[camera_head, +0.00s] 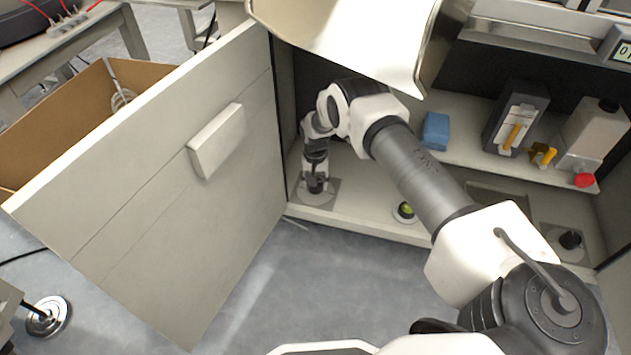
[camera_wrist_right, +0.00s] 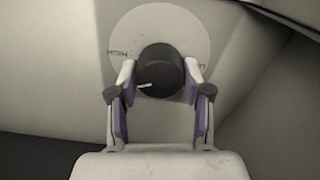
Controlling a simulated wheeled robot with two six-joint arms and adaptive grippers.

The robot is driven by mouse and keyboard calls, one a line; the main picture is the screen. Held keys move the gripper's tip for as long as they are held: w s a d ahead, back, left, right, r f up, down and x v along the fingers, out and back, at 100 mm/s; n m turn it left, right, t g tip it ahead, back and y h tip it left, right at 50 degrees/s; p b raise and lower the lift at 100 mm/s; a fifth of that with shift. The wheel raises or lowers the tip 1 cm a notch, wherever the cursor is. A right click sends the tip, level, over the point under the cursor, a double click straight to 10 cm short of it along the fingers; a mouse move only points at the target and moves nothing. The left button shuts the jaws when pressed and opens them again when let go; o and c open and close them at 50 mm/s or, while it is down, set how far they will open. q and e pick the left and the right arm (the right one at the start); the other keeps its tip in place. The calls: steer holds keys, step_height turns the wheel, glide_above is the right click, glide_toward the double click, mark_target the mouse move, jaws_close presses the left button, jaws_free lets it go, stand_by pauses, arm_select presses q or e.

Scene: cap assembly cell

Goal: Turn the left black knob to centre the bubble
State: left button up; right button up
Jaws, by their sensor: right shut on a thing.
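The left black knob (camera_wrist_right: 160,72) sits on a round pale plate with small printed marks, and a short white line shows on the knob. My right gripper (camera_wrist_right: 160,84) is shut on this knob, one finger on each side. In the head view my right gripper (camera_head: 316,184) points down at the cabinet floor's left side and mostly hides the knob. The round bubble level (camera_head: 406,210) with its yellow-green vial is on the cabinet floor, right of the gripper. The bubble's position is too small to tell. The right black knob (camera_head: 570,240) stands at the far right. My left gripper is not in view.
The cabinet door (camera_head: 170,200) stands open on the left. Inside, a shelf (camera_head: 465,150) holds a blue block (camera_head: 436,131), a dark box (camera_head: 516,118) and a pale bottle (camera_head: 596,130). A curved pale panel hangs above my arm. A cardboard box (camera_head: 60,130) is behind the door.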

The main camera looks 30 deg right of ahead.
steer(key=shift+s+f, duration=0.1)
steer(key=o, duration=1.2)
steer(key=shift+c, duration=0.2)
steer(key=shift+r, duration=0.35)
step_height(320, 180, up, 7)
steer(key=shift+f, duration=0.1)
